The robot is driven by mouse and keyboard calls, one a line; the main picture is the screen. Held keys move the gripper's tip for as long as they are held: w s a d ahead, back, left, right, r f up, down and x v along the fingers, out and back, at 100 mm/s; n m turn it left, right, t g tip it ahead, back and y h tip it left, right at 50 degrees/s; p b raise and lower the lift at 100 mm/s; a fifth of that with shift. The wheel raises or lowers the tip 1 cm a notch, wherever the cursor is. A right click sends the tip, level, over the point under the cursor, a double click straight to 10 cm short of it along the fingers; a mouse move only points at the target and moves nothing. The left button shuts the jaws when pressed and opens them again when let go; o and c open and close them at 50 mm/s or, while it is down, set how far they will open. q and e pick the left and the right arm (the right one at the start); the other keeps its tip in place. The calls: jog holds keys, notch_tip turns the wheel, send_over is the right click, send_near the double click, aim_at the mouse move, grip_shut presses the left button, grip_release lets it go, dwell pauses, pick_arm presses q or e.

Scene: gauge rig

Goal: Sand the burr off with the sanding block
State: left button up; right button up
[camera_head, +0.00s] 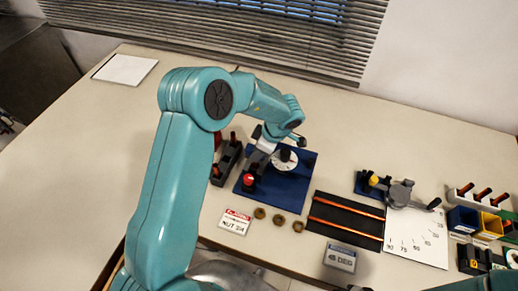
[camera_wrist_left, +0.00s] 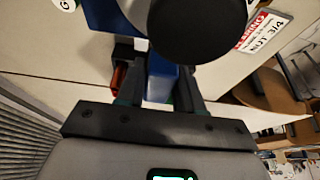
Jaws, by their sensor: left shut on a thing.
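My left gripper (camera_head: 264,148) is over the blue fixture plate (camera_head: 290,186), beside a white round dial (camera_head: 284,159) and a red knob (camera_head: 249,179). In the left wrist view its two dark fingers (camera_wrist_left: 160,85) stand either side of something blue. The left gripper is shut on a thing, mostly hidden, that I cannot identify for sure. A large dark round part (camera_wrist_left: 198,28) fills the top of that view and hides what lies behind it. I cannot make out the sanding block or the burr. My right gripper is not in view.
Left of the plate is a dark rack (camera_head: 226,161). In front are a NUT 3/4 sign (camera_head: 236,221) and brass nuts (camera_head: 278,219). To the right are a black mat (camera_head: 345,224) with copper rods, a 45 DEG block (camera_head: 340,257) and an angle sheet (camera_head: 420,235).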

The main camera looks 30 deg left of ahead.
pick_arm(q)
jog(key=shift+f, duration=0.35)
jog(key=shift+w+d+r+p, duration=0.1)
jog(key=shift+d+p, duration=0.4)
jog(key=shift+p, duration=0.05)
jog(key=shift+d, duration=0.25)
jog(key=shift+a, duration=0.1)
jog(key=shift+s+a+p, duration=0.15)
jog(key=shift+a+p, duration=0.5)
jog(key=shift+s+a+p, duration=0.15)
jog(key=shift+a+p, duration=0.45)
jog(key=shift+a+f, duration=0.2)
jog(key=shift+a, duration=0.05)
jog(key=shift+d, duration=0.15)
